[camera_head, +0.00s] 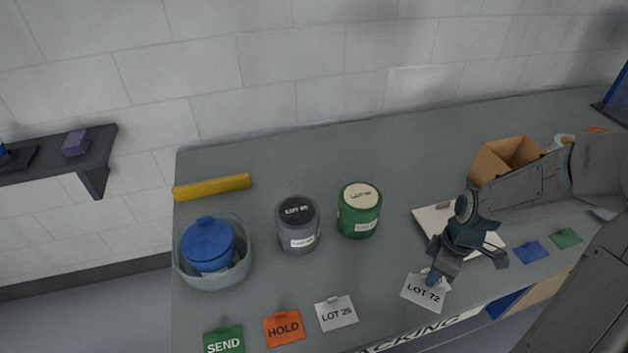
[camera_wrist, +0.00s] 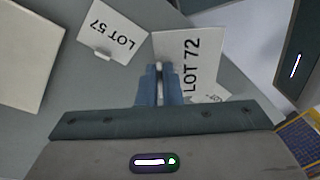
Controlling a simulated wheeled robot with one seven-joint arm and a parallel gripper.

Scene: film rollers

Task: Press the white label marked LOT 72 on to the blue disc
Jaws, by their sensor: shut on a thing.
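My gripper (camera_head: 433,274) is shut on the tab of the white LOT 72 label (camera_head: 424,293), at the front right of the grey bench. In the wrist view the label (camera_wrist: 188,58) extends from between the blue fingertips (camera_wrist: 160,85), its print facing the camera. How high it is above the bench is hard to tell. The only round blue surface I make out is the top of a blue pot (camera_head: 208,240), inside a clear bowl (camera_head: 213,277) at the bench's left end. The label is far to the right of it and apart from it.
A grey pot (camera_head: 298,228) and a green pot (camera_head: 359,215) stand between. A yellow bar (camera_head: 212,187) lies behind. A LOT 57 label (camera_wrist: 111,31) and a white board (camera_head: 433,216) are near my gripper.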

